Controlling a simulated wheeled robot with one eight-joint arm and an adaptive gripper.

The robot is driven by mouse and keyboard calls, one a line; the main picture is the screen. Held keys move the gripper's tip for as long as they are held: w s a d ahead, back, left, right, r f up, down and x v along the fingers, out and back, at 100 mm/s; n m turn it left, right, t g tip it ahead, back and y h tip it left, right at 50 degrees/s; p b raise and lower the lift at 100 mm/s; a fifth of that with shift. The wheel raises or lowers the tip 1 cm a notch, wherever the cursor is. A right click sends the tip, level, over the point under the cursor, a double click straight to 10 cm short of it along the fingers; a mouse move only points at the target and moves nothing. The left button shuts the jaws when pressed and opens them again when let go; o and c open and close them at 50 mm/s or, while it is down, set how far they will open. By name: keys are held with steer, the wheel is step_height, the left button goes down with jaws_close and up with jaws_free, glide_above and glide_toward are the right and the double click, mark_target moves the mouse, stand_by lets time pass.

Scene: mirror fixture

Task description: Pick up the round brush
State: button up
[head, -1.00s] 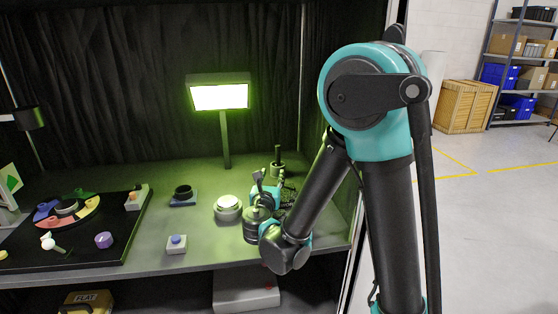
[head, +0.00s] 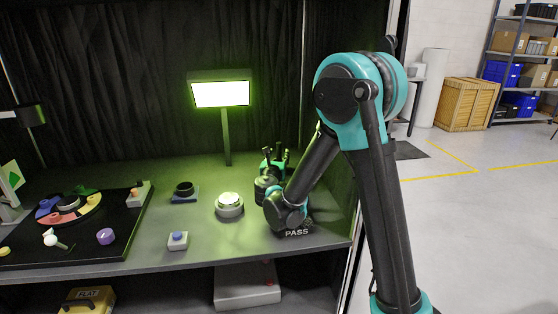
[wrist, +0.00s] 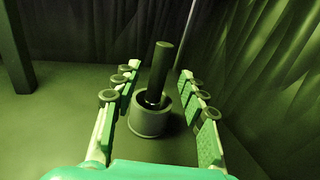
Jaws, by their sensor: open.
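The round brush shows in the wrist view as a dark, thick handle (wrist: 160,68), leaning slightly right, standing in a grey round cup (wrist: 150,122). Its lower end is hidden inside the cup. My gripper (wrist: 157,75) is open, with one set of fingers left of the handle and cup and the other right. I see no finger touching the handle. In the head view my gripper (head: 274,158) is at the back right of the bench, and the brush cannot be told clearly from the fingers.
A lit lamp (head: 220,95) stands at the back. A PASS mat (head: 297,232) is under my wrist. A black curtain hangs behind.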

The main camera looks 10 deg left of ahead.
mark_target(278, 151)
steer(key=w, duration=0.3)
steer(key=shift+w, duration=0.2)
jaws_close()
steer(key=shift+r, duration=0.15)
